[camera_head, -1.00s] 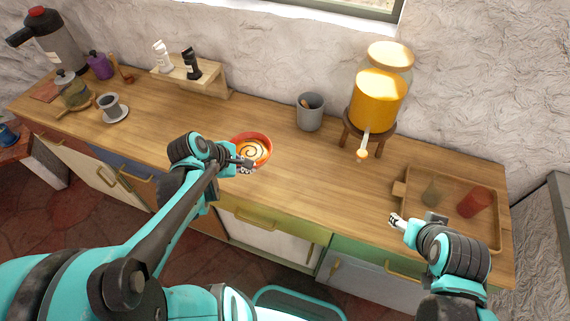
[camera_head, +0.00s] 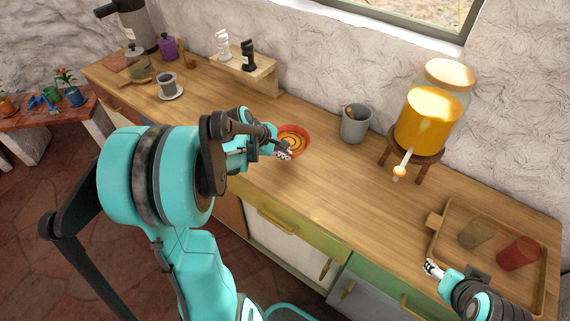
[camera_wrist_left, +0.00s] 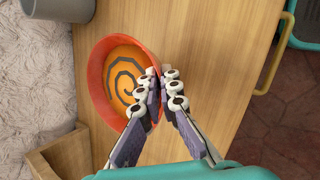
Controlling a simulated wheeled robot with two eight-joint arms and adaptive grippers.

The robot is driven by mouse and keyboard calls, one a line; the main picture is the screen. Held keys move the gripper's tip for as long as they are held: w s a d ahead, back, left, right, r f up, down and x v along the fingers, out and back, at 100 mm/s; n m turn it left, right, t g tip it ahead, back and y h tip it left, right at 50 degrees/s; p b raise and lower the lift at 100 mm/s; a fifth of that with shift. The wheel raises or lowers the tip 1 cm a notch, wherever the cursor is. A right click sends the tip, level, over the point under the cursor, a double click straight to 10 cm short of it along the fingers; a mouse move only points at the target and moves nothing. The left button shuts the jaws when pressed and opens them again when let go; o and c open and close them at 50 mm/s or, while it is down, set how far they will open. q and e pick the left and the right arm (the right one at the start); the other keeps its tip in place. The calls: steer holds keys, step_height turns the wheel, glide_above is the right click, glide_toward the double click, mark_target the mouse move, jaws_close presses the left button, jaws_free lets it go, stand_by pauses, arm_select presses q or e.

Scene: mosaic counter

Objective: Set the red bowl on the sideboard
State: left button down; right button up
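The red bowl (camera_head: 303,131), with an orange inside and a dark spiral, is at the front-middle of the wooden counter. My left gripper (camera_head: 284,153) is at its near side. In the left wrist view, the bowl (camera_wrist_left: 100,65) has its rim between my left fingers (camera_wrist_left: 167,88), which are closed on it. I cannot tell whether the bowl's base touches the counter. A low wooden table (camera_head: 75,119) at the far left may be the sideboard. My right gripper (camera_head: 432,268) is by the counter's front edge at the right, with no object visible in it; its opening is unclear.
Beside the bowl stands a grey cup (camera_head: 355,125). A drink dispenser (camera_head: 430,118) is further right, with a wooden tray (camera_head: 452,207) holding two glasses. A small wooden shelf (camera_head: 262,78) holds two shakers. Potted plants occupy the left table.

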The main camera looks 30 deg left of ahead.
arm_select(q)
step_height(320, 180, down, 4)
steer(key=shift+f+b, duration=0.1)
steer(key=shift+b, duration=0.9)
steer(key=c, duration=2.1)
jaws_free()
steer(key=o, duration=0.4)
